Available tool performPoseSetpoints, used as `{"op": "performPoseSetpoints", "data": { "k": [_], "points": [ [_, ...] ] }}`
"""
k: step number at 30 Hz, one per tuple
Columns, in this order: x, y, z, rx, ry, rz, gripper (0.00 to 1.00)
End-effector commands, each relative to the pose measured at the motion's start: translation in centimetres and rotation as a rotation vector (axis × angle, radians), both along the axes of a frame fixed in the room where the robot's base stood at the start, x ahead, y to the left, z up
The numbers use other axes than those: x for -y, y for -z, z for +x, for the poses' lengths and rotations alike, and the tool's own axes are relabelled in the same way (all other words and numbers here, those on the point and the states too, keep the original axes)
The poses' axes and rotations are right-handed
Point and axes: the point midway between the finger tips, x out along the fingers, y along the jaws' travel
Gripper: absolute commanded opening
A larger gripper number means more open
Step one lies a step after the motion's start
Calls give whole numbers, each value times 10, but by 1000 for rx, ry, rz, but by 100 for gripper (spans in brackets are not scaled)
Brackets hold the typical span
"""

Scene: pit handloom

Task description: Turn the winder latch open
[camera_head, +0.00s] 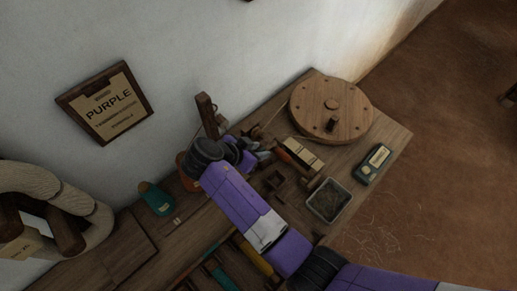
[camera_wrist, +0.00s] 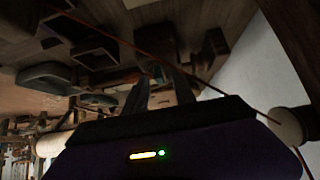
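The winder shows in the head view as a round wooden wheel (camera_head: 345,104) with a dark upright peg (camera_head: 331,124), lying flat at the bench's far end. An upright wooden post (camera_head: 207,116) stands on the bench, left of the wheel, just behind my wrist. I cannot make out which part is the latch. My gripper (camera_head: 265,154) is low over the bench, left of the wheel, among small wooden parts. In the wrist view, the two grey fingers of my gripper (camera_wrist: 160,80) stand apart with a gap between them. The view is dark, and I see nothing clearly held.
The wooden bench (camera_head: 392,135) also bears a grey tray (camera_head: 328,201), a dark box with a pale label (camera_head: 374,164), a block with pale tops (camera_head: 304,154) and a green spool (camera_head: 156,199). A thin cord (camera_wrist: 135,45) crosses near the fingers. The wall (camera_head: 190,50) is close behind.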

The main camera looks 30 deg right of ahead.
Motion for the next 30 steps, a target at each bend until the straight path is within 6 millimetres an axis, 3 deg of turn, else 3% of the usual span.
{"op": "performPoseSetpoints", "data": {
  "k": [8, 13, 30],
  "points": [
    [2, 2, 0, 0, 0, 0, 32],
    [1, 2, 0, 0, 0, 0, 0],
    [3, 0, -2, -1, -88, -3, 0]
  ]
}}
